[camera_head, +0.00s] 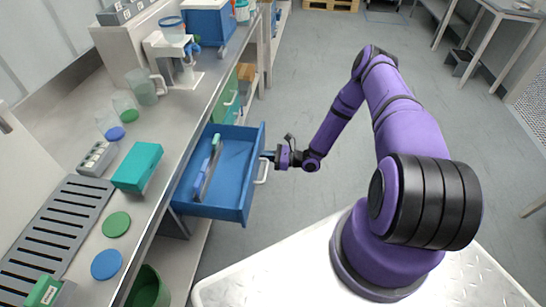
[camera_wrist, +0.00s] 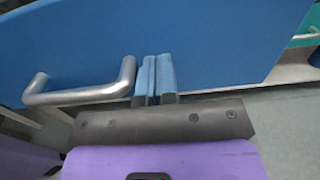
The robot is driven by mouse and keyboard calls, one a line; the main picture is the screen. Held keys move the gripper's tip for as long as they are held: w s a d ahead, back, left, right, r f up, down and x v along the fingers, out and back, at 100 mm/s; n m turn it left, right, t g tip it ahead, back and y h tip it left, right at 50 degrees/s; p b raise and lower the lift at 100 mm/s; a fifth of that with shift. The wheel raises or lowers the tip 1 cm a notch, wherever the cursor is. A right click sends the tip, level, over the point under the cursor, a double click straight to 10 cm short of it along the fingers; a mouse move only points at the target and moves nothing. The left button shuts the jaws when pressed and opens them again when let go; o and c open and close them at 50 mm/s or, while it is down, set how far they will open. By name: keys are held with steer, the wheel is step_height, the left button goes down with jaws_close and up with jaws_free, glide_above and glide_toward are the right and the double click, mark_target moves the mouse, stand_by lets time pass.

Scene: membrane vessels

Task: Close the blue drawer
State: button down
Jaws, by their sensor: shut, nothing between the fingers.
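The blue drawer (camera_head: 230,172) stands pulled out from under the steel bench in the head view. A few long thin items (camera_head: 208,167) lie inside it. Its front carries a silver bar handle (camera_head: 263,172), which also shows large in the wrist view (camera_wrist: 85,92). My gripper (camera_head: 270,156) is at the drawer front, by the far end of the handle. In the wrist view its blue-padded fingers (camera_wrist: 154,78) are together, just right of the handle, with nothing between them. The fingertips are against or very close to the blue front; I cannot tell which.
Green drawers (camera_head: 229,98) are beyond the blue one, under the bench. On the bench are a teal box (camera_head: 138,166), a slotted grey rack (camera_head: 55,235) and round lids (camera_head: 107,264). A green bin (camera_head: 148,288) stands below. The floor right of the drawer is clear.

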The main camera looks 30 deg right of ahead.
mark_target(217, 150)
steer(key=x, duration=2.3)
steer(key=shift+w+a, duration=0.1)
steer(key=shift+a, duration=0.1)
steer(key=shift+w+a+r, duration=0.1)
steer(key=shift+r, duration=0.05)
